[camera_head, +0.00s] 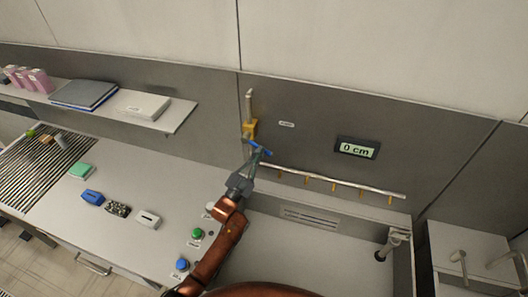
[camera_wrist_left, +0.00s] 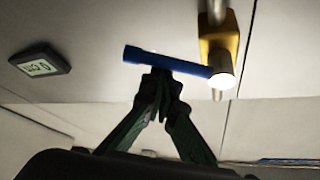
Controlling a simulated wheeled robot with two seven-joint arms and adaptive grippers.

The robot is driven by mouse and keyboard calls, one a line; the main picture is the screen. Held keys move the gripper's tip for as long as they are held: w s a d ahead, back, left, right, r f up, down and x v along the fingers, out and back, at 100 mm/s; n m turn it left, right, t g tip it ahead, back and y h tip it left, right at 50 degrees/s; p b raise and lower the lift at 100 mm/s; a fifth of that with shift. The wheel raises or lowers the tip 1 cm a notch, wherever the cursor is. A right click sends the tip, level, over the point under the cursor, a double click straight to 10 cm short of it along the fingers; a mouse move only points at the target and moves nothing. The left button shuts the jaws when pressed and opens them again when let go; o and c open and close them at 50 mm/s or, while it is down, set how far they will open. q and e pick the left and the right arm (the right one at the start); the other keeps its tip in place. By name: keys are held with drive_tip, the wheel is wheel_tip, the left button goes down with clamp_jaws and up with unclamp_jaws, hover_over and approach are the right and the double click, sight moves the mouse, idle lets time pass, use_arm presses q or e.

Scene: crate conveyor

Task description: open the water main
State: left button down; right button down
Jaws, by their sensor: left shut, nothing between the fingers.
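The water main is a yellow valve (camera_head: 250,129) on a vertical metal pipe on the grey back wall. Its blue lever (camera_head: 259,147) sticks out to the right, across the pipe's line. In the left wrist view the valve (camera_wrist_left: 219,42) and the whole blue lever (camera_wrist_left: 160,61) show close up. My left gripper (camera_head: 255,158) is shut and empty, with its fingertips just at the lever. In the wrist view the fingertips (camera_wrist_left: 160,82) lie against or just below the lever's middle; I cannot tell whether they touch. My right gripper is not in view.
A display (camera_head: 357,148) reads 0 cm. A horizontal pipe with several brass nozzles (camera_head: 335,181) runs over a pale basin (camera_head: 310,250). A shelf (camera_head: 183,117) with a binder is at left. Green (camera_head: 197,233) and blue (camera_head: 182,264) buttons sit on the counter near my left arm.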

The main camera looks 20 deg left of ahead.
use_arm(q)
drive_tip(key=a+f+m+g+h+p, duration=0.1)
drive_tip(key=a+f+m+g, duration=0.3)
drive_tip(key=m, duration=1)
drive_tip(key=shift+w+a+g+h+p, duration=0.15)
drive_tip(key=shift+a+g+h+p, duration=0.3)
drive_tip(key=shift+a+g, duration=0.8)
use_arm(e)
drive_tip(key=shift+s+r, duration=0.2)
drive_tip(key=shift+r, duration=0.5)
use_arm(q)
drive_tip(key=shift+d+f+g, duration=0.15)
drive_tip(key=shift+d+g, duration=0.05)
drive_tip(key=shift+g, duration=0.15)
